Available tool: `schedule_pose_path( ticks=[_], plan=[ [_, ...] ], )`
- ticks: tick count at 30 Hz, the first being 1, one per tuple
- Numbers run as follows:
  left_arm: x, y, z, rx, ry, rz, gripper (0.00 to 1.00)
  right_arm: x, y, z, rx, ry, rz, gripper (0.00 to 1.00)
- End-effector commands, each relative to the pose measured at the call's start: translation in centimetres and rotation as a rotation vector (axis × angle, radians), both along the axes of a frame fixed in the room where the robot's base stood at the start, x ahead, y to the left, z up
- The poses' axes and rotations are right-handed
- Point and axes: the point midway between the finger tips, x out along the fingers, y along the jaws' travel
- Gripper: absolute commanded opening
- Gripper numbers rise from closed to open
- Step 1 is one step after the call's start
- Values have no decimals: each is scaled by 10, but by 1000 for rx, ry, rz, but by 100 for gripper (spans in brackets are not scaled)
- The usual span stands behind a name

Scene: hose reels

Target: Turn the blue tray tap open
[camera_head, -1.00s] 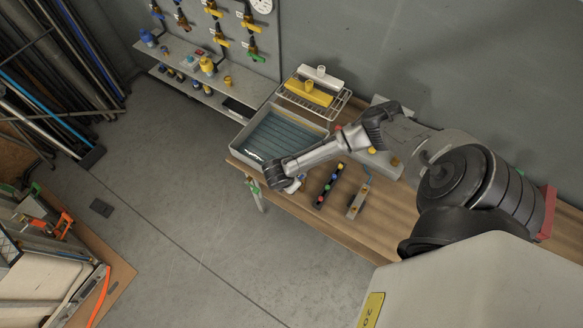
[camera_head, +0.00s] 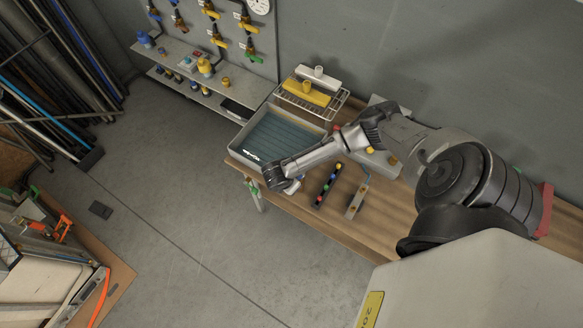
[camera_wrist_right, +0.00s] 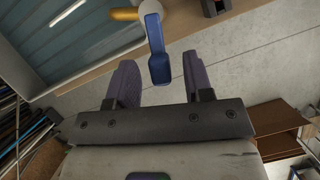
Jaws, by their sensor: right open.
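The blue tap handle (camera_wrist_right: 157,58) shows in the right wrist view as a flat lever on a pale valve body with an orange-yellow fitting (camera_wrist_right: 125,14). My right gripper (camera_wrist_right: 160,78) is open, with one finger on each side of the lever's free end. Gaps show between the lever and both fingers, so it is not clamped. In the head view my right wrist covers the near front corner of the grey tray (camera_head: 238,146), and the tap cannot be made out clearly there. My left gripper is in neither view.
The tray stands on a wooden bench (camera_head: 290,204). A dark strip with coloured knobs (camera_head: 327,186) and a small metal bracket (camera_head: 358,198) lie right of my wrist. A wire rack with a yellow block (camera_head: 306,93) stands behind the tray.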

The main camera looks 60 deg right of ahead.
Motion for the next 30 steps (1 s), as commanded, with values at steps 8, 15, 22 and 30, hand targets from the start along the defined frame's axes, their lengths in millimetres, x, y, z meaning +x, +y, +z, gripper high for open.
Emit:
schedule_pose_path(
  ticks=[8,15,22,30],
  plan=[
    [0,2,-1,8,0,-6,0,2,3,8,1,-2,-1,47],
    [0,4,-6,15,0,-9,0,7,18,46,2,-3,2,47],
    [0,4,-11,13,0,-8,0,13,34,87,1,-2,2,47],
    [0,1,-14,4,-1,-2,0,18,46,118,1,-1,0,47]
  ],
)
